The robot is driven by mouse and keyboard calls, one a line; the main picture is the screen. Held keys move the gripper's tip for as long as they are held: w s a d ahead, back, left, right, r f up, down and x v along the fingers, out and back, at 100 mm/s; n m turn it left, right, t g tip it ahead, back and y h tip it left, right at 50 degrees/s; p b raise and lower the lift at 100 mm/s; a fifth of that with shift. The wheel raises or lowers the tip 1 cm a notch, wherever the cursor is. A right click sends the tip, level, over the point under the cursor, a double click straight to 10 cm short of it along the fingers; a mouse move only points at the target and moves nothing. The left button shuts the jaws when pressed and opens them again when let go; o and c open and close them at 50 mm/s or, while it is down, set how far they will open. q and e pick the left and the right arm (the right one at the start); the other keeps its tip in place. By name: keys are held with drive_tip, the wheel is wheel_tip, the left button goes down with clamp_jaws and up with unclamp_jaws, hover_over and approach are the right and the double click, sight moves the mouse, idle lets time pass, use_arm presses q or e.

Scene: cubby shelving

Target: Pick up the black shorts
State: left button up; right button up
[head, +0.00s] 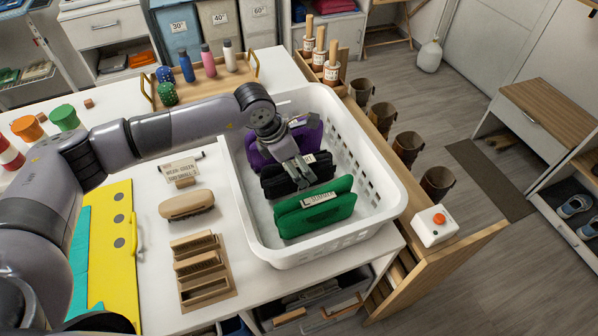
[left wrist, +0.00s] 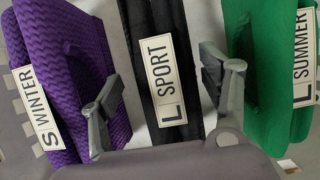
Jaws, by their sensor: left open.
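The black shorts (head: 271,186) stand folded in the white basket (head: 372,170), between a purple garment (head: 260,153) and a green garment (head: 325,208). In the left wrist view the black shorts (left wrist: 178,20) carry a tag reading "L SPORT". My left gripper (head: 299,172) is inside the basket, pointing down over the black shorts. It is open, and in the wrist view its two fingers (left wrist: 162,95) lie on either side of the black shorts, one near the purple garment and one near the green. Its arm and hand hide part of the purple garment. My right gripper is not in view.
The basket's tall perforated walls surround the garments. A brush (head: 187,204) and a wooden organiser (head: 203,270) lie left of it on the white table. Bottles on a tray (head: 228,80) stand behind. Brown cups (head: 407,148) and a red-button box (head: 435,226) are at the right.

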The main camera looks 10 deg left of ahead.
use_arm(q)
drive_tip(key=x, duration=0.1)
drive_tip(key=p+x, duration=0.1)
drive_tip(key=x, duration=0.1)
drive_tip(key=p+x, duration=0.1)
drive_tip(key=shift+s+d+f, duration=0.1)
drive_tip(key=shift+s+f, duration=0.15)
drive_tip(key=shift+s, duration=0.05)
drive_tip(key=shift+w+f, duration=0.1)
drive_tip(key=shift+f, duration=0.2)
drive_tip(key=shift+c, duration=0.4)
drive_tip(key=c, duration=0.8)
drive_tip(key=shift+r, duration=0.1)
drive_tip(key=c, duration=0.5)
